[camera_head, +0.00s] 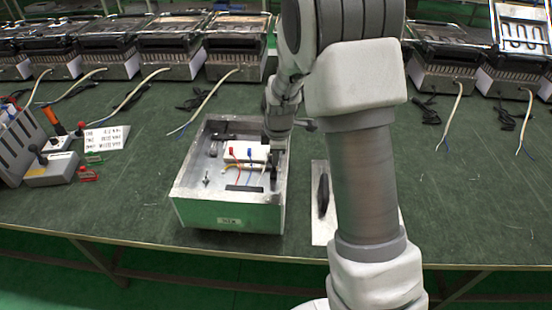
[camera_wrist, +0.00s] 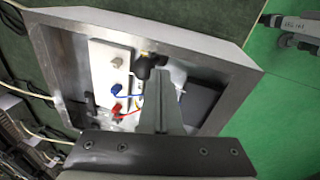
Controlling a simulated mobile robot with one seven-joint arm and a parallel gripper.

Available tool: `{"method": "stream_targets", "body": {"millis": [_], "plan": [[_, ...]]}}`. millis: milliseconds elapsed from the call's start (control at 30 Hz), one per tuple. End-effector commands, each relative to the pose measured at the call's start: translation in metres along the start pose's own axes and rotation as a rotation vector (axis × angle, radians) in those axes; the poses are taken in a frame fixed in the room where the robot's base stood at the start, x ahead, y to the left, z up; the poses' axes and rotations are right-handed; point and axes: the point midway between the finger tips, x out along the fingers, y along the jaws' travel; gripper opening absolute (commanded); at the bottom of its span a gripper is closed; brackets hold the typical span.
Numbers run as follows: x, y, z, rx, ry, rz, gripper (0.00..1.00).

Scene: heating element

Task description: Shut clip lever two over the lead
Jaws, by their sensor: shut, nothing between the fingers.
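An open metal box (camera_head: 187,192) with a green labelled front stands on the bench. Inside it is a white clip block (camera_head: 240,150) with a red lever (camera_head: 231,152) and a blue lever (camera_head: 249,154), both standing up; I cannot tell which is lever two. Coloured wires run below the block. The wrist view also shows the red lever (camera_wrist: 116,109), the blue lever (camera_wrist: 117,89) and the white block (camera_wrist: 108,67). My gripper (camera_head: 273,180) is shut and empty, inside the box to the right of the levers. Its fingers (camera_wrist: 161,78) hide part of the wiring.
The box's walls surround my gripper. A pale plate (camera_head: 320,232) with a dark tool lies right of the box. A grey tester (camera_head: 52,170), a text sheet (camera_head: 107,138) and a tool holder are at left. Several grills with loose cords line the back.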

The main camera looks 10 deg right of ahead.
Motion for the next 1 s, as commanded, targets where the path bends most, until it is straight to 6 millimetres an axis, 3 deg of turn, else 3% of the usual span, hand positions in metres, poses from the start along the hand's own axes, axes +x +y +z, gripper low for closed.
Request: {"method": "stream_targets", "body": {"millis": [1000], "plan": [[-0.001,0.014,0.002,0.011,0.014,-0.14,0.0]]}}
